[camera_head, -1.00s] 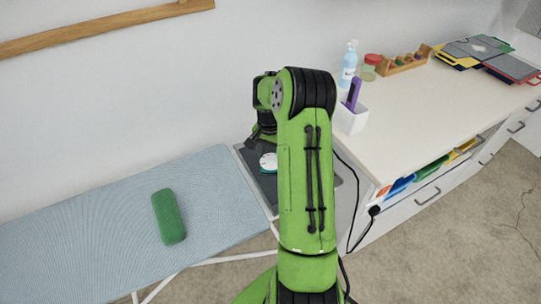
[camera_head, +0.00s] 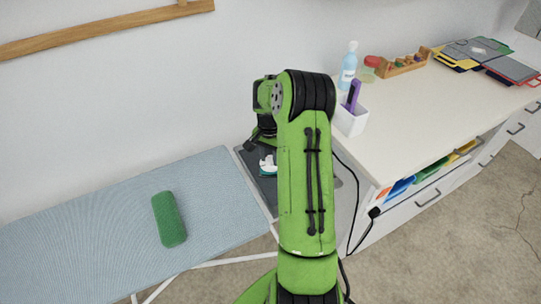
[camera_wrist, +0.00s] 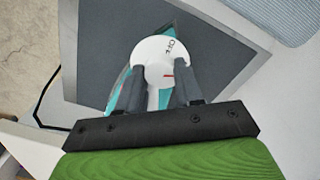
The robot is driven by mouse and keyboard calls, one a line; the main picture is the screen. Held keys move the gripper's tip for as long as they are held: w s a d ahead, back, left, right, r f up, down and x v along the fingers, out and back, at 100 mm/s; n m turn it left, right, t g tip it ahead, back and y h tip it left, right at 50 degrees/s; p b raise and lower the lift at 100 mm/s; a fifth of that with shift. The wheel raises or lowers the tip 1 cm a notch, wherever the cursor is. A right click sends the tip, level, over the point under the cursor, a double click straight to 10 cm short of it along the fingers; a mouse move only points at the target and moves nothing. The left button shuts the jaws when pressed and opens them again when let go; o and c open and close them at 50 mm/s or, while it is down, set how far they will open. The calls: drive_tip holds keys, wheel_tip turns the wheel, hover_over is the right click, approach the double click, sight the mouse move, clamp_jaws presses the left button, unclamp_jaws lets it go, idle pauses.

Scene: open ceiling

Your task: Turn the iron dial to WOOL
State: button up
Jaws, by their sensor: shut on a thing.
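The iron is white and teal and rests on a dark grey plate (camera_head: 247,160) at the right end of the ironing board. In the head view only a small part of the iron (camera_head: 267,166) shows beside my arm. In the wrist view its round white dial (camera_wrist: 165,62) carries dark "OFF" lettering and a red mark near its centre. My gripper (camera_wrist: 157,92) is shut on the dial, one grey finger on each side. The WOOL marking cannot be read in either view.
The blue ironing board (camera_head: 90,225) holds a green cushion-like roll (camera_head: 169,219). A white counter (camera_head: 440,110) at right carries a spray bottle (camera_head: 348,66) and a white holder (camera_head: 350,120). A black cord (camera_head: 357,215) hangs by the counter.

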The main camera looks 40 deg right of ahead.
sight(271, 158)
drive_tip(key=m+b, duration=0.1)
drive_tip(key=m, duration=1)
drive_tip(key=shift+m+b, duration=0.4)
idle(0.4)
drive_tip(key=o, duration=1)
drive_tip(key=shift+o, duration=0.2)
drive_tip(key=shift+r, duration=0.1)
wheel_tip(271, 158, up, 16)
drive_tip(key=p, duration=0.3)
drive_tip(key=shift+d+f, duration=0.15)
drive_tip(key=shift+f, duration=0.05)
drive_tip(key=shift+w, duration=0.1)
